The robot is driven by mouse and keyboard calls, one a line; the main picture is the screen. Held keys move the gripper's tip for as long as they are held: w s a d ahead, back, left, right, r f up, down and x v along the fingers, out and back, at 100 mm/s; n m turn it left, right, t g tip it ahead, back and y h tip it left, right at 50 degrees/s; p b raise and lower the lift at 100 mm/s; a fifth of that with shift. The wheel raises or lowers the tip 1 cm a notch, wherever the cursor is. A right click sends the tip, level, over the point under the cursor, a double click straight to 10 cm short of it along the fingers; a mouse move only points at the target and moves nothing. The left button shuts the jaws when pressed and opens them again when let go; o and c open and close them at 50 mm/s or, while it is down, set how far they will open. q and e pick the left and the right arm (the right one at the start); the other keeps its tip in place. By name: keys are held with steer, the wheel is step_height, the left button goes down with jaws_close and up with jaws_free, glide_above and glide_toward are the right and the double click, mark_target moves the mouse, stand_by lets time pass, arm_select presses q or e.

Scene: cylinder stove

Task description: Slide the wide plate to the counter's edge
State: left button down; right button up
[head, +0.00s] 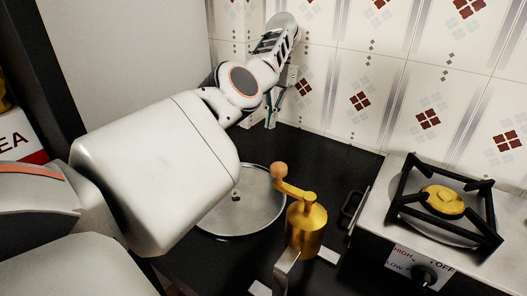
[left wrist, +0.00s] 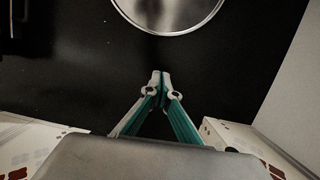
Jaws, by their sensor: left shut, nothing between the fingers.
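The wide plate (head: 255,215) is a round, shallow, silver metal disc lying on the black counter (head: 335,160). My left arm covers part of its left side in the head view. Its rim also shows at the top of the left wrist view (left wrist: 170,14). My left gripper (head: 271,124) points down at the back of the counter, near the tiled wall and behind the plate. In the left wrist view its teal-lined fingertips (left wrist: 160,76) meet with nothing between them. A strip of dark counter separates them from the plate's rim. My right gripper is not in view.
A brass grinder (head: 306,225) with a crank stands just right of the plate. A stove (head: 410,230) with a black grate and yellow burner (head: 442,200) is further right. The tiled wall (head: 350,70) closes the back.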

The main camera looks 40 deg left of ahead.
mark_target(260, 165)
arm_select(q)
steer(key=p+x, duration=0.1)
steer(key=x, duration=0.8)
steer(key=shift+s+d+f+p, duration=0.1)
steer(key=shift+s+f+p, duration=0.1)
steer(key=shift+p, duration=0.2)
steer(key=s+p, duration=0.1)
steer(key=s+r+p, duration=0.1)
steer(key=shift+d+p, duration=0.2)
steer(key=shift+p, duration=0.2)
steer(key=shift+s+p, duration=0.3)
steer(key=shift+s, duration=0.1)
steer(key=shift+s+d+f+p, duration=0.1)
steer(key=shift+s+f+p, duration=0.3)
steer(key=shift+s, duration=0.1)
steer(key=shift+f, duration=0.1)
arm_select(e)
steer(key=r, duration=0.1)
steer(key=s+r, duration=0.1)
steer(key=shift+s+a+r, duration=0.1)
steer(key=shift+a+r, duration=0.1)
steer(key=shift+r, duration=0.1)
